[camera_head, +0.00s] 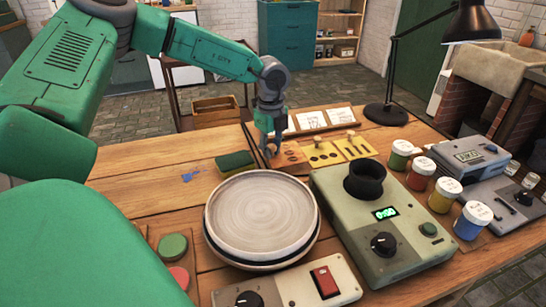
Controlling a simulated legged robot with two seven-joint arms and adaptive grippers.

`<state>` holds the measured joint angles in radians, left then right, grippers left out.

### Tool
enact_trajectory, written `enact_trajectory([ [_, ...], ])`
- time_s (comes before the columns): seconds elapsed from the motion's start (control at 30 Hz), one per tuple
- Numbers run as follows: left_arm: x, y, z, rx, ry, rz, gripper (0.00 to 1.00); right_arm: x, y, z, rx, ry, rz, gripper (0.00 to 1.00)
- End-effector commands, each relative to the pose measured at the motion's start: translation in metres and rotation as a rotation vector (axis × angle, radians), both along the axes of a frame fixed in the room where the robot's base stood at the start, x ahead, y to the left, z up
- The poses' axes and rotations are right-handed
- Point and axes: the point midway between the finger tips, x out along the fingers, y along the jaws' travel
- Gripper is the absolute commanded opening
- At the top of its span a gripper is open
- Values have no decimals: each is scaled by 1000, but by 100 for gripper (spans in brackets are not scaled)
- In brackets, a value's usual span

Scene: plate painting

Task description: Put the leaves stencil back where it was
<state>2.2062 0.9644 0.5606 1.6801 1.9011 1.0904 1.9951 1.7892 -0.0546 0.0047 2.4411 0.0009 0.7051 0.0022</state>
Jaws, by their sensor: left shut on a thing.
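My left gripper (270,148) points down at the left end of a row of stencils, beyond the plate. It is shut on the orange-brown stencil (291,156), whose cut-outs look leaf-like but are small. The gripper hides its left part. This stencil is at the row's left end; I cannot tell whether it touches the surface beneath. Beside it are a yellow stencil with round holes (323,154) and a yellow stencil with long cut-outs (354,147). My right gripper is not in view.
A round grey plate (262,215) stands in front of the stencils. A green sponge (235,163) is left of them. A green-grey device (382,225) with a black cup, paint jars (420,172) and a black lamp (387,113) are to the right. The table's left part is mostly clear.

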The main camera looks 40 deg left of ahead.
Motion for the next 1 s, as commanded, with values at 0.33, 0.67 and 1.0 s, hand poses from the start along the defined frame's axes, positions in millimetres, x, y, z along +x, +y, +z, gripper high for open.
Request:
enact_trajectory([
  [0.33, 0, -2, -24, 3, 1, -2, 0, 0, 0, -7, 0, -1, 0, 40],
  [0.67, 0, 0, -29, 1, 2, -1, 36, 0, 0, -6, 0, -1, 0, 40],
  [1.0, 0, 0, -19, 1, 1, -1, 36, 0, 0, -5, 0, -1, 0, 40],
])
